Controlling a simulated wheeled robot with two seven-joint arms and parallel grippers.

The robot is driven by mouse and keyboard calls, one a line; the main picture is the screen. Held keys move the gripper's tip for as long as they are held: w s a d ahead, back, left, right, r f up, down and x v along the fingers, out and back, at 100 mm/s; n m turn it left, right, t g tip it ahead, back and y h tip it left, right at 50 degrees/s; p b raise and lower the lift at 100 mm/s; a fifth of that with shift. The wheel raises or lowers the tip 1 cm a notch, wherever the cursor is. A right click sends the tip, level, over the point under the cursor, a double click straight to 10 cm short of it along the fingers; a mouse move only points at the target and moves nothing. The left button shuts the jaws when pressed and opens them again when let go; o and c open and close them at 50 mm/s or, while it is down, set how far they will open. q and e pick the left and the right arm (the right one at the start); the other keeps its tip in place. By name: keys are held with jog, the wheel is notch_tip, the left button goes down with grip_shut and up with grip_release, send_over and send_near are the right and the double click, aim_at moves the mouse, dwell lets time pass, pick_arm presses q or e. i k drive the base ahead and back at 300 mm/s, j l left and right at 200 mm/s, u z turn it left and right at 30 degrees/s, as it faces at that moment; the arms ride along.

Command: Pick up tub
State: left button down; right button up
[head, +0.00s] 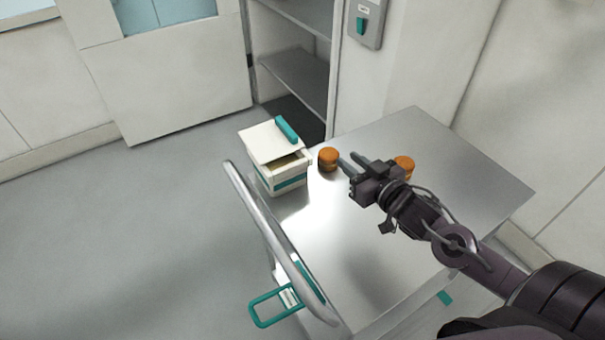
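Two small round orange-brown tubs stand on the metal cart top. One tub (328,159) is near the cart's far left edge, beside a white box. The other tub (404,165) is behind my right gripper and partly hidden by it. My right gripper (349,162) reaches in from the lower right, its two fingers apart and pointing left toward the first tub. Nothing shows between the fingers. Whether a fingertip touches that tub is hard to tell. My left gripper is not in view.
The white box (263,179) has a tilted lid with a teal handle (286,130). The cart top (455,165) is otherwise clear. A push rail (262,225) runs along its left side. An open shelf unit (298,75) and walls stand behind.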

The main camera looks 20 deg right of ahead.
aim_at(282, 175)
jog(key=k+l, duration=0.85)
jog(key=k, duration=0.1)
